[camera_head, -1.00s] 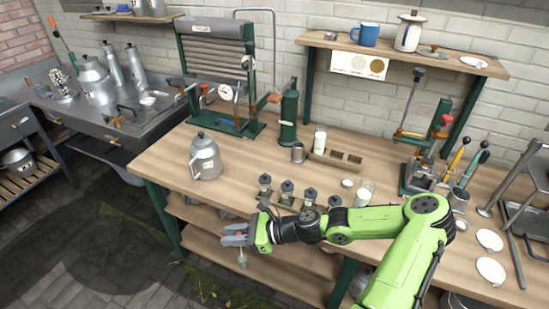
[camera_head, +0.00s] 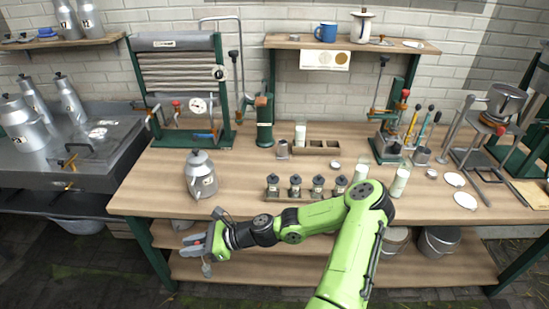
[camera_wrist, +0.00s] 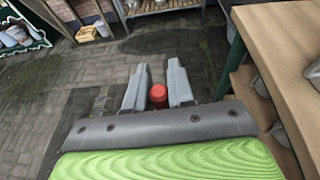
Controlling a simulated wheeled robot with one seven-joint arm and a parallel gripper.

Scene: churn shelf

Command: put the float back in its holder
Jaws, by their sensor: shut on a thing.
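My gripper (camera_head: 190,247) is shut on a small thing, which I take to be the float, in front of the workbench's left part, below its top. In the wrist view a red round end (camera_wrist: 158,95) of the float shows between the two grey fingers; the fingers hide much of it. In the head view a small grey piece (camera_head: 206,269) hangs below the fingers. No holder is plainly marked. A wooden rack (camera_head: 318,147) with square compartments stands at the bench's back, a white-filled glass at its left end.
The workbench (camera_head: 150,178) carries a grey can (camera_head: 200,175), a front row of dark-knobbed pots (camera_head: 296,187), a milk glass (camera_head: 400,180) and white discs (camera_head: 465,200). A green-framed press (camera_head: 180,85) stands at the back left. Open floor lies left of the bench.

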